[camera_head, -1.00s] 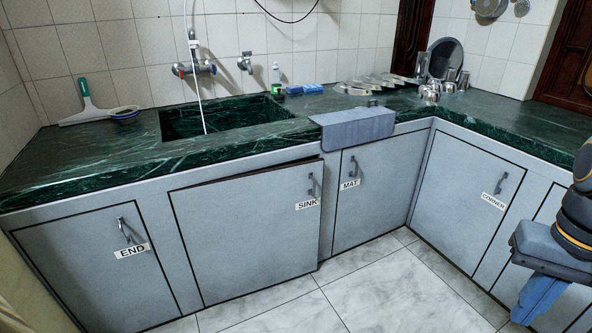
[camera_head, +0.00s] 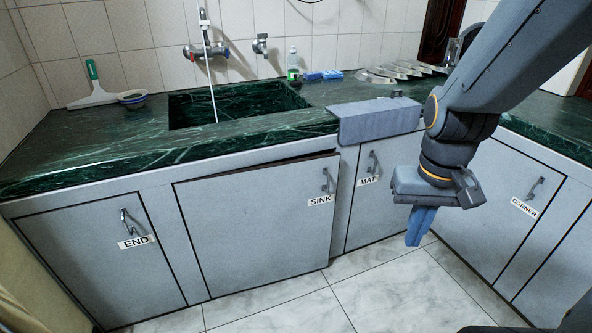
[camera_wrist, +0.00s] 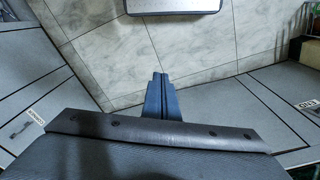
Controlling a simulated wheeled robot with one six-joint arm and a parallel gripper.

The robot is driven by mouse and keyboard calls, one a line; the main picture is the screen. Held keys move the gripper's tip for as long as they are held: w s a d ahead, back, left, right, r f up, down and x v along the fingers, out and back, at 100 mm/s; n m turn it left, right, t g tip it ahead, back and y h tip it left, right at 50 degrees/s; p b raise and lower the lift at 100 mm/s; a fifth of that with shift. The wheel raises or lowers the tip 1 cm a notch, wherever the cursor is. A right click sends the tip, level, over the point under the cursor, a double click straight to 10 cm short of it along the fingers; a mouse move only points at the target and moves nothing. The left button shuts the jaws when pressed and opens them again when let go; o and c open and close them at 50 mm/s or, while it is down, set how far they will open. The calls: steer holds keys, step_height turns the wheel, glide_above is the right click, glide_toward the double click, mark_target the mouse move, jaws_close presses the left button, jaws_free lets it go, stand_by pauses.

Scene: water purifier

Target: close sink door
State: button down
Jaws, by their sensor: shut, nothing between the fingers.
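The grey sink door (camera_head: 255,230) is the wide cabinet door under the basin, labelled SINK, with a dark handle (camera_head: 328,180) near its upper right corner. A dark gap along its top edge, wider toward the right, shows that it stands slightly ajar. My gripper (camera_head: 414,240) hangs to the right of the sink door, in front of the mat and corner doors, with its blue fingers pointing down. The fingers are together and empty, apart from the sink door. They also show in the wrist view (camera_wrist: 160,80) above the tiled floor. The sink door cannot be made out there.
The end door (camera_head: 100,255) is left of the sink door, the mat door (camera_head: 375,205) right of it, the corner door (camera_head: 495,205) on the right-hand run. A grey cloth (camera_head: 380,120) drapes over the green counter edge (camera_head: 250,145). The tiled floor (camera_head: 290,310) in front is clear.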

steer(key=w+d+f+n+t+b, duration=0.1)
steer(key=w+f+t+b, duration=0.1)
steer(key=w+f, duration=0.3)
steer(key=w+f+t+b, duration=0.1)
steer(key=w+f+t, duration=0.15)
steer(key=w, duration=0.45)
steer(key=n+t+y+b, duration=0.4)
steer(key=t+y+b, duration=0.1)
steer(key=t+b, duration=0.6)
glide_toward(316, 166)
steer(key=shift+t, duration=0.55)
steer(key=x, duration=0.2)
steer(key=b+x, duration=0.1)
steer(key=x, duration=0.3)
steer(key=shift+w+a+f, duration=0.2)
steer(key=shift+f, duration=0.2)
